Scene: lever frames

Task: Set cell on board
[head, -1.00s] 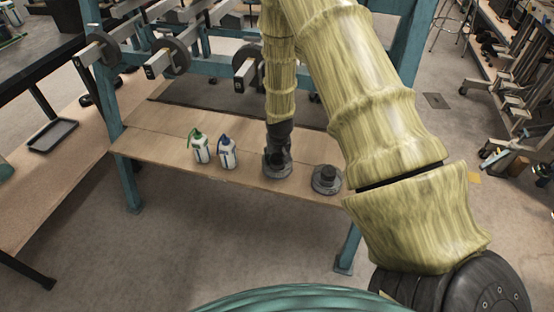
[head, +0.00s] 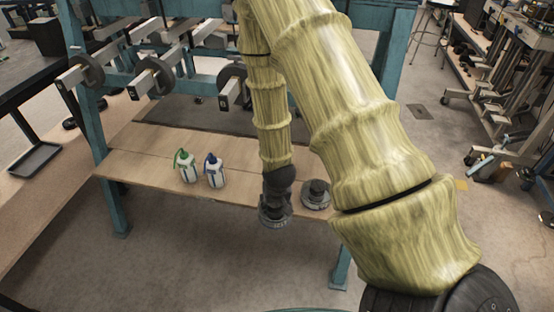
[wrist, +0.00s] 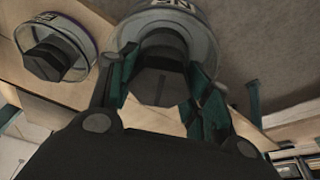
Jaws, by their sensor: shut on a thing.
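My gripper (head: 276,198) points down and is shut on the black knob of a round grey cell (head: 272,217). In the head view the held cell overlaps the front edge of the wooden board (head: 135,165); its height above or in front of that edge is hard to tell. The wrist view shows my gripper (wrist: 160,85) with a finger on each side of the knob, and the held cell (wrist: 198,35) partly against grey floor. A second, similar cell (head: 318,203) stands on the board just right of the held one, and shows at left in the wrist view (wrist: 90,40).
Two white bottles, one with a green top (head: 187,172) and one with a blue top (head: 214,175), stand on the board to the left. Teal frame posts (head: 110,190) and lever bars with round weights (head: 152,78) rise around and behind it.

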